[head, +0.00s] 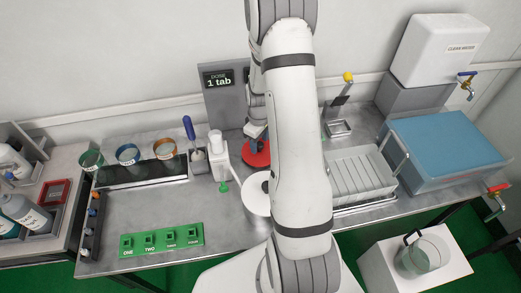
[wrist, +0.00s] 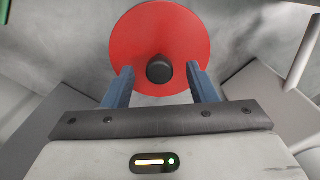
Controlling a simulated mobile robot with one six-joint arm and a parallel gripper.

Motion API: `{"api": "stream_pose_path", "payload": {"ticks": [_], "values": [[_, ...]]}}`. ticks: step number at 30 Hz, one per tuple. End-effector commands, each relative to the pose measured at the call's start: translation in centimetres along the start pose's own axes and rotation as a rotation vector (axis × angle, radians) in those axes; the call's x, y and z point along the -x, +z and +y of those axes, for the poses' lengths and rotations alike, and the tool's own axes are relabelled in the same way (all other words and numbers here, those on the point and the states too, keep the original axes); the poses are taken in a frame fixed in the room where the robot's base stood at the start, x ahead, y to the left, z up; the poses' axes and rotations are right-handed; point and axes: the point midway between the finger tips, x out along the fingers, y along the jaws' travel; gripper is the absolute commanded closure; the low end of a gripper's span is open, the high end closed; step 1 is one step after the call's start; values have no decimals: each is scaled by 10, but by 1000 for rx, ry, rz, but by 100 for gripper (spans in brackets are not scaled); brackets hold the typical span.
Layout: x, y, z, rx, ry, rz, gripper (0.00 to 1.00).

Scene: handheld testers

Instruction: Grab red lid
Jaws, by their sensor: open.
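The red lid (wrist: 160,35) is a flat red disc with a black round knob (wrist: 159,69) at its middle. In the wrist view it lies at the top centre on a grey metal surface. My gripper (wrist: 160,78) is open, with one blue-grey finger on each side of the black knob and gaps between. I cannot tell how far the fingertips are above the disc. In the head view the lid (head: 255,155) shows left of my arm, on the metal bench (head: 140,205), partly hidden by my gripper and arm.
A dark panel reading "1 tab" (head: 218,80) stands behind.

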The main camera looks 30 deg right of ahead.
Motion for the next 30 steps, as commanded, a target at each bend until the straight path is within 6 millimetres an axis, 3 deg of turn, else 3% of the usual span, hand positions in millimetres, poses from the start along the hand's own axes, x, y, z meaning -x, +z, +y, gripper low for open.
{"api": "stream_pose_path", "payload": {"ticks": [6, 14, 30], "values": [[-22, 0, 1, -2, -1, 0, 48], [-24, 0, 1, -3, 0, 1, 48], [-23, 1, 1, -4, 0, 1, 92]]}}
